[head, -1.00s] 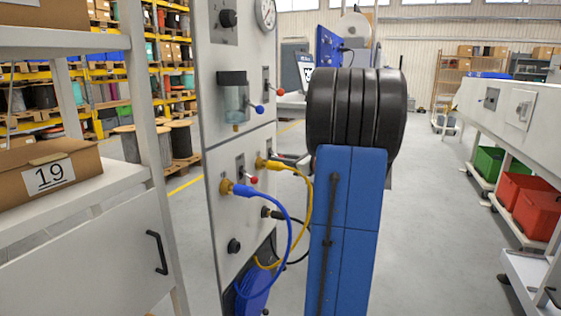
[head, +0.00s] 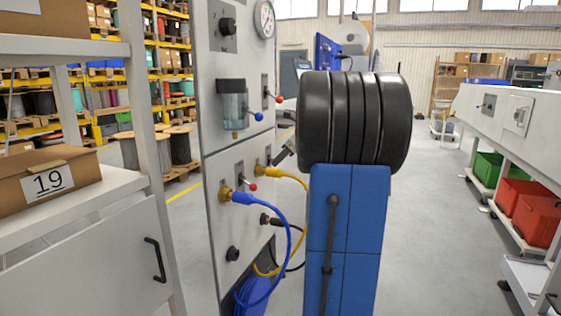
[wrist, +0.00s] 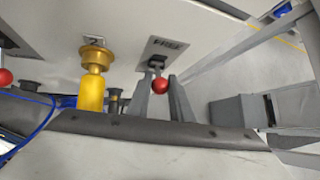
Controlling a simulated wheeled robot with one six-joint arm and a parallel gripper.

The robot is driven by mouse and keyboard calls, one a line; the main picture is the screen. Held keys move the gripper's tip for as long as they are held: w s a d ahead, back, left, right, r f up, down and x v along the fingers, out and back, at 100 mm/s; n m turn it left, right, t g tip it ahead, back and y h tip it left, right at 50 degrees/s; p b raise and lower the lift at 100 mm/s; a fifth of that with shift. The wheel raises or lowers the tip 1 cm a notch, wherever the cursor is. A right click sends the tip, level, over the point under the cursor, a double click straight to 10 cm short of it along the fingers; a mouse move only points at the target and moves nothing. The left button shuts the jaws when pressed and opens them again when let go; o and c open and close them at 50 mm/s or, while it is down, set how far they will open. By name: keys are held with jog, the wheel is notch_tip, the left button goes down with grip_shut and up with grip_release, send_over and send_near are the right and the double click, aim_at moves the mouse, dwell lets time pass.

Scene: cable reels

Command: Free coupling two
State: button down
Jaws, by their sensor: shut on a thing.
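Coupling two (wrist: 97,56) is a brass fitting beside a label "2", with a yellow hose plug (wrist: 91,93) seated on it. It also shows on the grey panel in the head view (head: 261,170), the yellow hose looping down. My gripper (wrist: 160,78) is just right of the coupling, shut on the red-knobbed lever (wrist: 160,86), whose ball sits between the two grey fingers. In the head view my gripper (head: 284,153) shows partly beside the panel, tilted upward. The rest of it is hidden behind my arm.
A blue hose plug (head: 240,198) sits on the neighbouring fitting, near another red-knobbed lever (head: 253,187). A shelf with box 19 (head: 50,181) stands left.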

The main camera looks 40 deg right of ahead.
jog(key=shift+w+r+g, duration=0.1)
jog(key=shift+r+g, duration=0.1)
jog(key=shift+g, duration=0.2)
jog(key=c, duration=1.6)
grip_release()
jog(key=v, duration=1.7)
jog(key=shift+a, duration=0.15)
